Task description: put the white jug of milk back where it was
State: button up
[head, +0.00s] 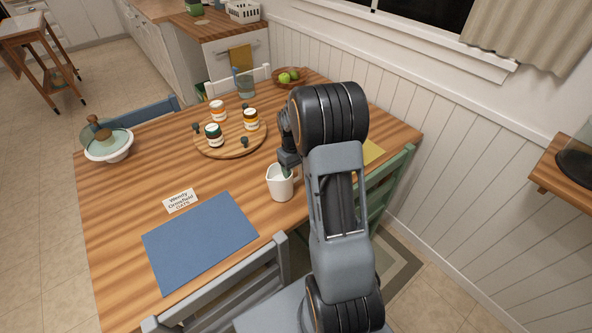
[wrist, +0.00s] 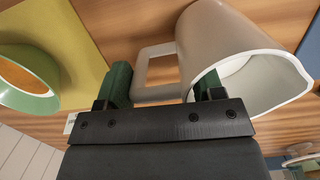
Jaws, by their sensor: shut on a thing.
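The white jug (head: 281,186) is at the right side of the wooden table, upright, just right of the blue placemat. My gripper (head: 287,168) is at the jug's far side. In the wrist view the jug (wrist: 212,42) fills the upper right, with its squared handle (wrist: 155,72) between the green-padded fingers of my gripper (wrist: 162,88). The gripper is shut on the handle. I cannot tell whether the jug's base touches the table. The contents of the jug are not clear.
The blue placemat (head: 200,240) lies in front, with a name card (head: 181,201) behind it. A round board (head: 230,140) holds several jars. A yellow mat (head: 373,152) is partly behind my arm; a green-rimmed vessel (wrist: 28,85) stands by it. Bare table lies left of the jug.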

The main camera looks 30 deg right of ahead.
jog(key=shift+f, duration=0.2)
jog(key=shift+f, duration=0.15)
jog(key=o, duration=1.4)
